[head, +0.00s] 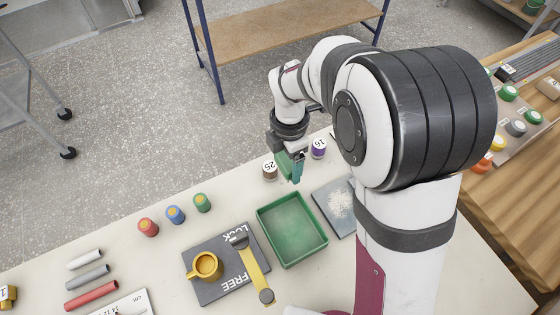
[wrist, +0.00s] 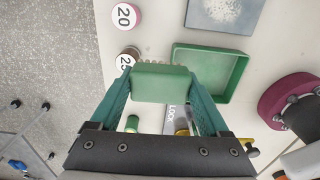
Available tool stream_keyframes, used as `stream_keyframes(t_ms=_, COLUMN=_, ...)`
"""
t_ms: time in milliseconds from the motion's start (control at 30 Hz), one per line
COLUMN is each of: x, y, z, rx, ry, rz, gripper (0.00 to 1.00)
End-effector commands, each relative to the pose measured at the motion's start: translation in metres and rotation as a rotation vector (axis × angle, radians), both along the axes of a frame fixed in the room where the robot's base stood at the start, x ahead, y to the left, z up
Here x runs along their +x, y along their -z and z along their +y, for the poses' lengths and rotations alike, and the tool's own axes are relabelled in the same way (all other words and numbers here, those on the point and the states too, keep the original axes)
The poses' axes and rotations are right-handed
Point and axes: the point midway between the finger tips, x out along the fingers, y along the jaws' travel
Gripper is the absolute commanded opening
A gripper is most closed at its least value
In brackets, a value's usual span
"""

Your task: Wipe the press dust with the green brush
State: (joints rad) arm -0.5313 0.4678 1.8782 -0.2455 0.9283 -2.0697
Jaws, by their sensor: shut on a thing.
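My gripper (head: 291,166) is shut on the green brush (wrist: 160,82), a block whose bristles show along its far edge in the wrist view. In the head view the brush (head: 284,163) is held above the table, beyond the green tray. The white dust (head: 340,204) is a speckled patch on a dark grey plate (head: 323,193), right of the tray. In the wrist view the dust (wrist: 224,9) is at the top, ahead and right of the brush, apart from it. My arm hides the plate's right side in the head view.
The empty green tray (head: 262,220) lies beside the plate. Numbered jars, brown (head: 270,171) and purple (head: 318,148), stand close to my gripper. A grey board (head: 215,290) with a yellow cup (head: 206,266) and yellow lever (head: 252,268) lies left of the tray.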

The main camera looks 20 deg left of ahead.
Motion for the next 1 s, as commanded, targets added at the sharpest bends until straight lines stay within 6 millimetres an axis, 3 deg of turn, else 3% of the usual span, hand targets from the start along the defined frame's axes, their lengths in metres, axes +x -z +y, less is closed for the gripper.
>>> stream_keyframes(t_ms=33, x=0.000, y=0.000, z=0.000, rx=0.000, ry=0.000, rz=0.000, gripper=0.23)
stream_keyframes(t_ms=67, x=0.000, y=0.000, z=0.000, rx=0.000, ry=0.000, rz=0.000, gripper=0.78)
stream_keyframes(t_ms=300, x=0.000, y=0.000, z=0.001, rx=0.000, ry=0.000, rz=0.000, gripper=0.35)
stream_keyframes(t_ms=467, x=0.002, y=0.001, z=-0.015, rx=0.001, ry=0.004, rz=-0.001, gripper=0.35)
stream_keyframes(t_ms=633, x=0.003, y=0.007, z=-0.078, rx=-0.001, ry=0.008, rz=0.001, gripper=0.35)
stream_keyframes(t_ms=800, x=-0.010, y=0.013, z=-0.144, rx=0.000, ry=0.009, rz=0.001, gripper=0.35)
stream_keyframes(t_ms=900, x=-0.018, y=0.016, z=-0.166, rx=0.000, ry=0.005, rz=0.000, gripper=0.35)
stream_keyframes(t_ms=1000, x=-0.022, y=0.019, z=-0.174, rx=0.000, ry=0.001, rz=0.000, gripper=0.35)
